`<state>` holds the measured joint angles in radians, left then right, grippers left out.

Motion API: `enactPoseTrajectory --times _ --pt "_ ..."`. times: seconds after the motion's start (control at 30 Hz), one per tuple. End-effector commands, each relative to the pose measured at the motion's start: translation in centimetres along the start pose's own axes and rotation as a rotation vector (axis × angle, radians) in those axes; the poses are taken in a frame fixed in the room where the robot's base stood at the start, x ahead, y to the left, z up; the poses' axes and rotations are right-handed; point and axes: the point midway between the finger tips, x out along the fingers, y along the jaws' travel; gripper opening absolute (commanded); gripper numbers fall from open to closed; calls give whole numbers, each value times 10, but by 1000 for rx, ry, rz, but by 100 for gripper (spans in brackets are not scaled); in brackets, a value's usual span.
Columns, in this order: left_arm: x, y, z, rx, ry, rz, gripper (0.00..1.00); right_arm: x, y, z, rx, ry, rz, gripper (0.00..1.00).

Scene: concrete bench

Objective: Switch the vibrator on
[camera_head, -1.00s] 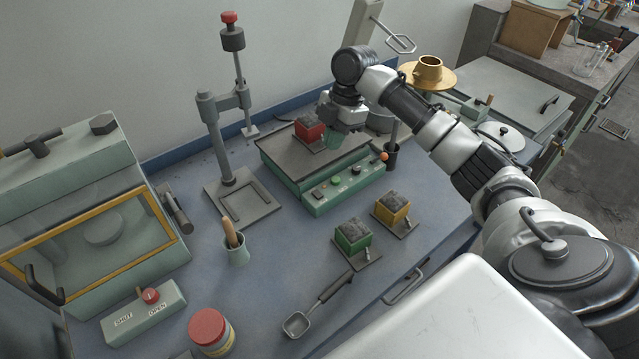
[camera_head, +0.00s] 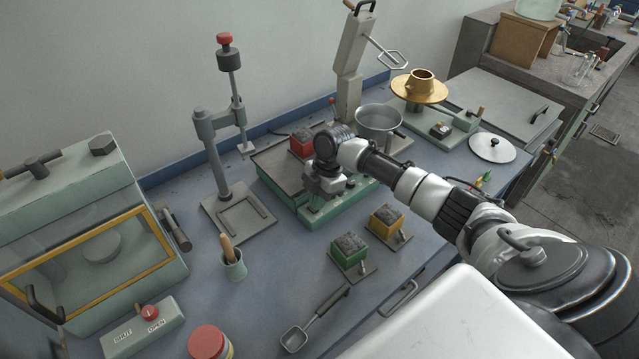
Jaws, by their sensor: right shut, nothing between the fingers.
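The vibrator (camera_head: 277,168) is a low green box with a dark flat top plate, at the middle of the bench. A red cube mould (camera_head: 301,145) filled with grey material sits on its plate. My right gripper (camera_head: 318,202) is shut and empty, pointing down at the vibrator's front control panel (camera_head: 349,195). The gripper and wrist hide most of the panel, including its buttons, so I cannot tell whether the fingertips touch it. My left gripper is not in view.
Green (camera_head: 349,253) and yellow (camera_head: 386,222) moulds stand in front of the vibrator. A stand with a red knob (camera_head: 226,165) is to its left, and a metal bowl (camera_head: 378,121) is behind it at right. A scoop (camera_head: 297,338) lies near the front edge.

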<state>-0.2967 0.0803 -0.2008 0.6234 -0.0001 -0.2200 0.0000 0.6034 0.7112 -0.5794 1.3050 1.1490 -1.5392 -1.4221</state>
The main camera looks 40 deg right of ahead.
Motion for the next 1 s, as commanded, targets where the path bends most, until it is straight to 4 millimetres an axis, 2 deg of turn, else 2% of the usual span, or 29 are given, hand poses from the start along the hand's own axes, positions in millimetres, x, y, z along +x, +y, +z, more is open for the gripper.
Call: enactPoseTrajectory --times 0.13,0.47,0.6,1.0 --pt "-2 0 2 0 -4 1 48 8 0 2 0 0 0 0" --pt "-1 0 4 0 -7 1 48 9 0 3 0 -1 1 0" --pt "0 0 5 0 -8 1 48 15 -3 5 -16 -1 57 0" --pt "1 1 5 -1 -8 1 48 12 3 4 -15 0 54 0"
